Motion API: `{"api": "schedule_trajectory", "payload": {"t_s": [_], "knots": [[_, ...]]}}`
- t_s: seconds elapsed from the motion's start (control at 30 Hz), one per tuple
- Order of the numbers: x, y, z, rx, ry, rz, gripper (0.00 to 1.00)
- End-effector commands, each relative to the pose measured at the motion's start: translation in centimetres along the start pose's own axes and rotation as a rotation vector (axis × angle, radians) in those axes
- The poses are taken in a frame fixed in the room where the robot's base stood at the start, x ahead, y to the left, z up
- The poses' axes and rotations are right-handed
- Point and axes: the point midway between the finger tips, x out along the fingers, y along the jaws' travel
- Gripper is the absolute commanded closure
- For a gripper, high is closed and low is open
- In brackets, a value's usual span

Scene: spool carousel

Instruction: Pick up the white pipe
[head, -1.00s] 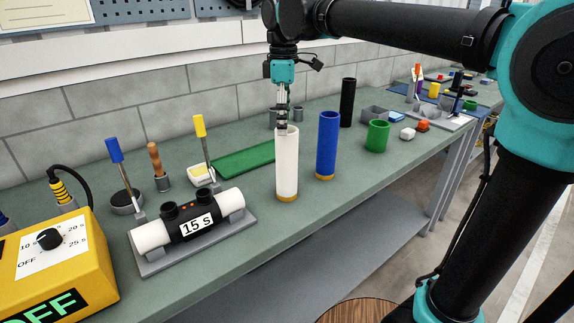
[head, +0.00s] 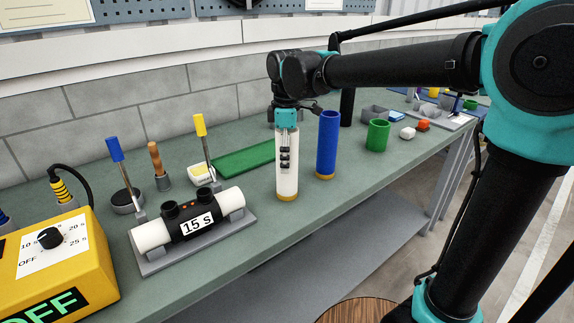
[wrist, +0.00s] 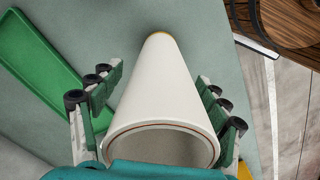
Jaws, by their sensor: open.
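The white pipe (head: 287,180) stands upright on the green workbench, with an orange-yellow ring at its foot. My gripper (head: 286,160) points down at the pipe's upper part and hides some of it in the head view. In the wrist view the white pipe (wrist: 160,90) runs between the two fingers of my gripper (wrist: 160,100), its open top end nearest the camera. The fingers are spread, one on each side, with a visible gap on the left; contact on the right cannot be told.
A blue pipe (head: 327,145) stands close on the right, with a green cup (head: 377,135) beyond it. A green tray (head: 232,160) lies behind. The workbench front is clear.

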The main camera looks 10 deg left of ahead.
Motion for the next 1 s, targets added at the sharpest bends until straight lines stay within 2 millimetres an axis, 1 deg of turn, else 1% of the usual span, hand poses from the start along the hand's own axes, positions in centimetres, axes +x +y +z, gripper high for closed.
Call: {"api": "schedule_trajectory", "payload": {"t_s": [0.17, 0.6, 0.63, 0.87, 1.0], "knots": [[0.00, 0.00, -0.01, 0.000, 0.000, 0.000, 0.24], [-0.03, 0.00, 0.00, 0.000, 0.000, 0.000, 0.79], [-0.03, -0.01, 0.00, 0.000, 0.000, 0.000, 0.81], [-0.08, -0.01, 0.00, 0.000, 0.000, 0.000, 0.82], [-0.58, 0.00, -0.01, 0.000, 0.000, 0.000, 0.82]]}}
